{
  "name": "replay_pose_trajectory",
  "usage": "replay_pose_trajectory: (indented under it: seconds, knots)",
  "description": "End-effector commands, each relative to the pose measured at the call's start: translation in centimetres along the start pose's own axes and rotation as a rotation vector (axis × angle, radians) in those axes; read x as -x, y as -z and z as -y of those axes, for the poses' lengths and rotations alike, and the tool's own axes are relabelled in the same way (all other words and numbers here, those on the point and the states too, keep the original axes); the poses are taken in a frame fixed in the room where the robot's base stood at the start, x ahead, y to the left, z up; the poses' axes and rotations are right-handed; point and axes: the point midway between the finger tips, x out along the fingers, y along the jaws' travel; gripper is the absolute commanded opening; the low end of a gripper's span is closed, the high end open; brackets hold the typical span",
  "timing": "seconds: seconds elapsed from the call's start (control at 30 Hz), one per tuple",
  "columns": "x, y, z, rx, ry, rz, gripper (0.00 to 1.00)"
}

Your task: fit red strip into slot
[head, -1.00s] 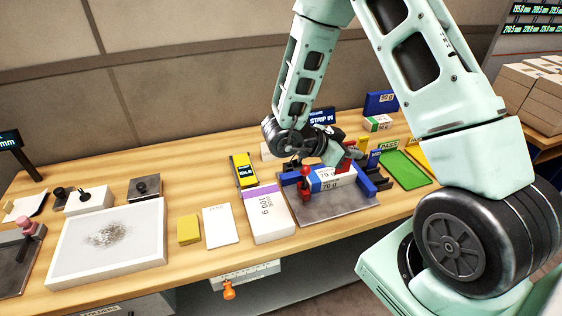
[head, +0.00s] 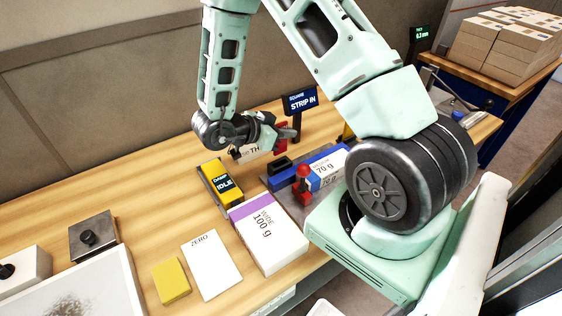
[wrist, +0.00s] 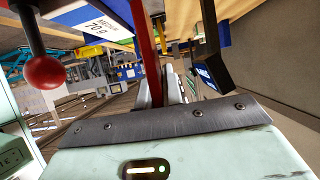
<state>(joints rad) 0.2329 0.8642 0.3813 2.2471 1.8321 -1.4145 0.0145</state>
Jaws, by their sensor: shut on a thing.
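My gripper (head: 268,141) is shut on the red strip (wrist: 148,50), which rises from between the fingers (wrist: 158,88) in the wrist view. In the head view a short red part of the strip (head: 281,137) shows at the gripper, left of the STRIP IN sign's post. The STRIP IN sign (head: 301,100) stands behind the fixture; a dark sign in the wrist view (wrist: 212,70) is close to the strip. The fixture's blue rail (head: 285,177) lies in front of the gripper, with a red-knobbed lever (head: 303,172). I cannot make out the slot.
The 70 g ream (head: 326,167) lies at the fixture. The WIDE 100 g ream (head: 266,232), yellow IDLE unit (head: 217,182), ZERO sheet (head: 211,264) and yellow block (head: 171,281) lie to its left. Stacked reams (head: 505,45) stand at far right.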

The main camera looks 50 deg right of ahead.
Motion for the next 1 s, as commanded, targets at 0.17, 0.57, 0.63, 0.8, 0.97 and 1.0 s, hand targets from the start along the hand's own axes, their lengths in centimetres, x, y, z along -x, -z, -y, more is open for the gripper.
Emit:
replay_pose_trajectory:
  seconds: [0.17, 0.57, 0.63, 0.8, 0.97, 1.0]
  knots:
    - [-1.6, -3.3, 0.0, 0.0, 0.0, 0.001, 0.0]
    - [-2.8, -5.8, 0.0, 0.0, 0.0, 0.0, 0.0]
    - [-3.2, -6.6, 0.0, 0.0, 0.0, 0.001, 0.0]
    - [-3.5, -7.2, 0.0, 0.0, 0.0, 0.001, 0.0]
    - [-3.4, -7.0, 0.0, 0.0, 0.0, 0.001, 0.0]
    - [-3.4, -7.0, 0.0, 0.0, 0.0, 0.001, 0.0]
